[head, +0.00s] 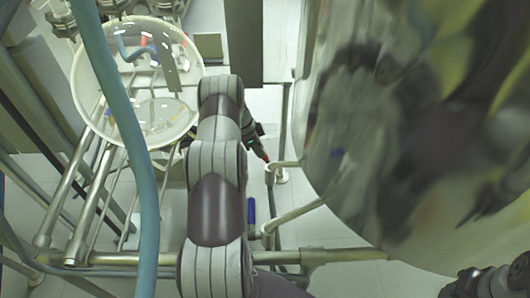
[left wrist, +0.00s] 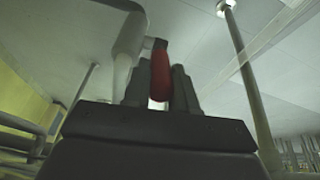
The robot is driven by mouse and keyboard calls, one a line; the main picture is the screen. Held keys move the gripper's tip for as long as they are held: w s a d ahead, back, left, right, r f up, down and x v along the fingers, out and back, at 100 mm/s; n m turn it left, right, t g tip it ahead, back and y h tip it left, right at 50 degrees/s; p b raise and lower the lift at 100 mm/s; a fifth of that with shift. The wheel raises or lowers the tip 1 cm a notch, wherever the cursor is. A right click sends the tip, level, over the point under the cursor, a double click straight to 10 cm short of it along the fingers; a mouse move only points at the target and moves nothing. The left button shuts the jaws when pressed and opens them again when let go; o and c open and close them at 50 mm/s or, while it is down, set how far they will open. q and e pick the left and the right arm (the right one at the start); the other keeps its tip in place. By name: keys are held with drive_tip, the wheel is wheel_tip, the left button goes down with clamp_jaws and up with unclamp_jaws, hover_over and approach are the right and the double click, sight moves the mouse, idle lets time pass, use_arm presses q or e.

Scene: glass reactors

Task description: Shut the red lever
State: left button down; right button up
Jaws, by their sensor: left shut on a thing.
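The red lever shows as a small red tip (head: 265,157) beside a pale pipe in the head view. In the left wrist view the red lever (left wrist: 160,72) stands between my two gripper fingers, next to a pale pipe fitting (left wrist: 128,48). My left gripper (head: 259,146) reaches down to the lever, partly hidden behind my own arm. It is shut on the lever. A grey and dark part of mine, seemingly the right gripper (head: 488,284), shows at the bottom right corner of the head view; its fingers cannot be made out.
A large shiny glass vessel (head: 420,120) fills the right side, close to the lever. A round glass vessel (head: 135,80) stands at upper left. A blue hose (head: 140,170) runs down the left. Metal frame pipes (head: 340,256) cross below. Pale floor shows between them.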

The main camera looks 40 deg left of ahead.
use_arm(q)
drive_tip(key=c, duration=0.9)
unclamp_jaws()
